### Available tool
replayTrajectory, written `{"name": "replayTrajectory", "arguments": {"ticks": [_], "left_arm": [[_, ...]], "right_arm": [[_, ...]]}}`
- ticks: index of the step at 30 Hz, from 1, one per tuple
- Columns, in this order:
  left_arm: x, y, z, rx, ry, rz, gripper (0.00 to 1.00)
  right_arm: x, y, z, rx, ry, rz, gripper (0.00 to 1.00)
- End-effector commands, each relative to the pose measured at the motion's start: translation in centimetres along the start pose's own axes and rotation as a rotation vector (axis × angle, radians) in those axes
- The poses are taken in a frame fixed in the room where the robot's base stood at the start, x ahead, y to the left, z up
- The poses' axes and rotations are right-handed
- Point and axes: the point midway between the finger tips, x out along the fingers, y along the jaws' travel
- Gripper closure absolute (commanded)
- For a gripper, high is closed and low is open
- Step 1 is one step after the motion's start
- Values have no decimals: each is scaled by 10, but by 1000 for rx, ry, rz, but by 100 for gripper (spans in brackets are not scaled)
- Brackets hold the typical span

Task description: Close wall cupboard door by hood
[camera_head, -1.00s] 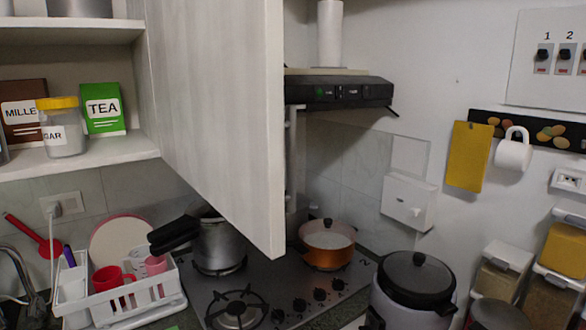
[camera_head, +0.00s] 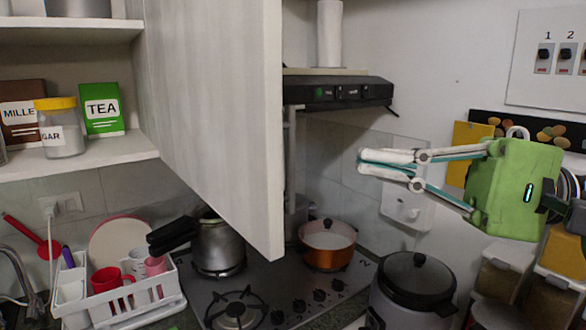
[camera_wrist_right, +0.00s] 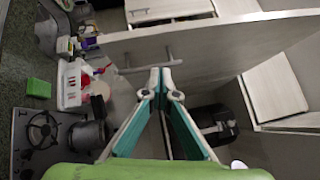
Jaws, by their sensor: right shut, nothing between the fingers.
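The wall cupboard door (camera_head: 215,100) is a pale wood-grain panel standing open, swung out between the cupboard shelves and the dark hood (camera_head: 340,92). A bar handle (camera_head: 290,165) shows past its right edge, on its outer face. My right gripper (camera_head: 362,162) is right of the door and in front of the hood area, with its fingers pointing left. It is shut and empty, apart from the door. In the right wrist view, the gripper tips (camera_wrist_right: 160,73) show before a grey-brown panel (camera_wrist_right: 215,50) with a bar handle (camera_wrist_right: 146,63). My left gripper is not in view.
The stove (camera_head: 275,290) below holds a kettle (camera_head: 218,245) and a copper pot (camera_head: 327,245). A rice cooker (camera_head: 415,285) stands at right. A dish rack (camera_head: 125,295) is at left. A white mug (camera_head: 517,131) hangs behind my gripper.

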Motion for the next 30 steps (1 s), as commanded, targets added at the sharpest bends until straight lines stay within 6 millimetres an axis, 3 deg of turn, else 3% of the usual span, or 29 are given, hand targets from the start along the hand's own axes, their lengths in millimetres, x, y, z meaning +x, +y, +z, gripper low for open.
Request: {"name": "replayTrajectory", "arguments": {"ticks": [3,7,21,30], "left_arm": [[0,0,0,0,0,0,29],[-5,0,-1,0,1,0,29],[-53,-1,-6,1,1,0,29],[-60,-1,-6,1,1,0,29]], "right_arm": [[-6,6,3,-154,28,107,100],[-2,8,4,-205,35,149,100],[75,16,2,-201,31,146,100],[91,23,-1,-201,33,145,100]]}}
